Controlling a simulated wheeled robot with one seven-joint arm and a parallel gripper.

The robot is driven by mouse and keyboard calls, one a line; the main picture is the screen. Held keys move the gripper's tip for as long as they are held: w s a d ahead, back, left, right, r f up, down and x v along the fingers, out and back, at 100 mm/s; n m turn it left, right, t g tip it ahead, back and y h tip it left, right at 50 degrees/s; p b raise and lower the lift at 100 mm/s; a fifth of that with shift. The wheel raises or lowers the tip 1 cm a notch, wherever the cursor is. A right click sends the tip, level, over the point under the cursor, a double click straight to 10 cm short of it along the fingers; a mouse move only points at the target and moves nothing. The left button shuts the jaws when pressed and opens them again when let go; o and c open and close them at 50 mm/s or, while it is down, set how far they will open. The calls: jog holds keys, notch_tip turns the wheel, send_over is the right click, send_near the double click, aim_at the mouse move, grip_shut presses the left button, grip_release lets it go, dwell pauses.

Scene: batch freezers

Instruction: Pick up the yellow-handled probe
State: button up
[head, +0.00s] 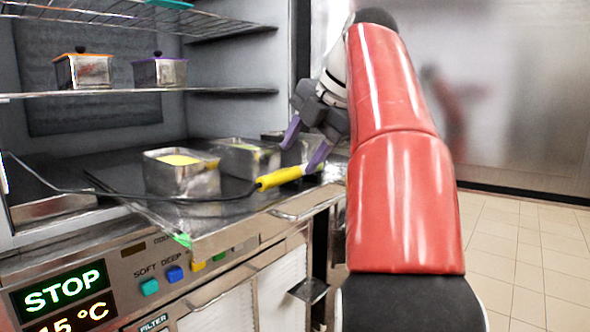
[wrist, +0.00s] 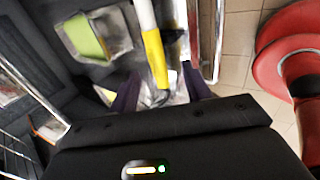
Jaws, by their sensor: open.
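The yellow-handled probe (head: 278,178) lies at the front right edge of the freezer's steel shelf, with a black end and a dark cable running left. In the wrist view its yellow handle (wrist: 155,58) continues into a pale section at the top. My gripper (head: 304,148) has purple fingers spread open near the probe's right end. In the wrist view the handle appears between the open fingers of my gripper (wrist: 160,75), with no visible grip on it. Whether either finger touches the probe cannot be told.
A steel tub with yellow contents (head: 182,180) stands left of the probe, and another tub (head: 240,160) is behind it. Two lidded pots (head: 84,70) and (head: 158,72) sit on the wire shelf above. The control panel (head: 170,270) is below. Tiled floor is clear at right.

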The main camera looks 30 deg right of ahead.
aim_at(283, 172)
jog(key=x, duration=0.2)
jog(key=b+x, duration=0.1)
jog(key=x, duration=0.1)
jog(key=shift+a, duration=0.35)
jog(key=shift+w+f, duration=0.4)
jog(key=shift+f, duration=0.1)
jog(key=shift+w+a, duration=0.1)
jog(key=shift+a, duration=0.1)
grip_shut()
